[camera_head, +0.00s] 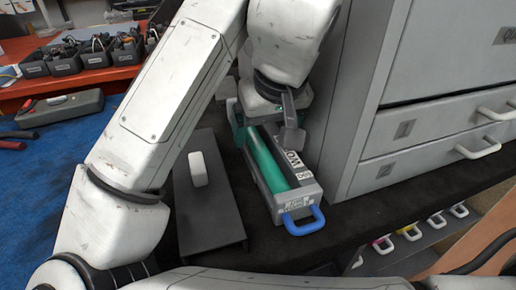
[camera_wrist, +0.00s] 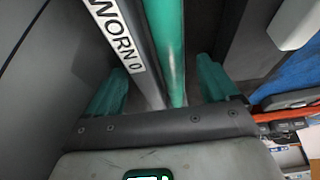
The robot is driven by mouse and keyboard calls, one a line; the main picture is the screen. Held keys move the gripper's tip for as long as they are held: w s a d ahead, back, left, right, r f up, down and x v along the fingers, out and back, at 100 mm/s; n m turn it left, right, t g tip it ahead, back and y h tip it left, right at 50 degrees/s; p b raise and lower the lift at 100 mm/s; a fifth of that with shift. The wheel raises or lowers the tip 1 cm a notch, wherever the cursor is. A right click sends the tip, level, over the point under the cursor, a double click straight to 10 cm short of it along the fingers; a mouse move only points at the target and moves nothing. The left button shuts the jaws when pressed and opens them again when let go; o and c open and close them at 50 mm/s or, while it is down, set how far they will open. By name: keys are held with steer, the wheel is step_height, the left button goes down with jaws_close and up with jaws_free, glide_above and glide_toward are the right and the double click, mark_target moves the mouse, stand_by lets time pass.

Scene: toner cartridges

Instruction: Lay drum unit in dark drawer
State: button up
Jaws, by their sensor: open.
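The drum unit (camera_head: 268,170) is a long grey body with a green roller, a label reading "WORN 0..." and a blue loop handle at its near end. It lies on the dark surface beside the grey cabinet. My gripper (camera_wrist: 162,88) is open at its far end, with teal fingers on either side of the unit in the wrist view. The green roller (camera_wrist: 167,45) runs between the fingers there; contact is not clear. A dark flat panel (camera_head: 208,228) with a white handle-like block lies just left of the unit. I cannot tell whether it is the dark drawer.
The grey cabinet (camera_head: 352,100) stands close on the right, with shut grey drawers (camera_head: 425,160) with white handles. Several cartridge handles (camera_head: 412,232) show below the dark ledge. A grey case (camera_head: 58,108) lies on blue cloth at left; black bins (camera_head: 80,62) stand behind.

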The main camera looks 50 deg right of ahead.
steer(key=shift+c, duration=0.2)
steer(key=c, duration=1.4)
steer(key=shift+c, duration=0.2)
steer(key=shift+r+p, duration=0.2)
steer(key=shift+p, duration=0.1)
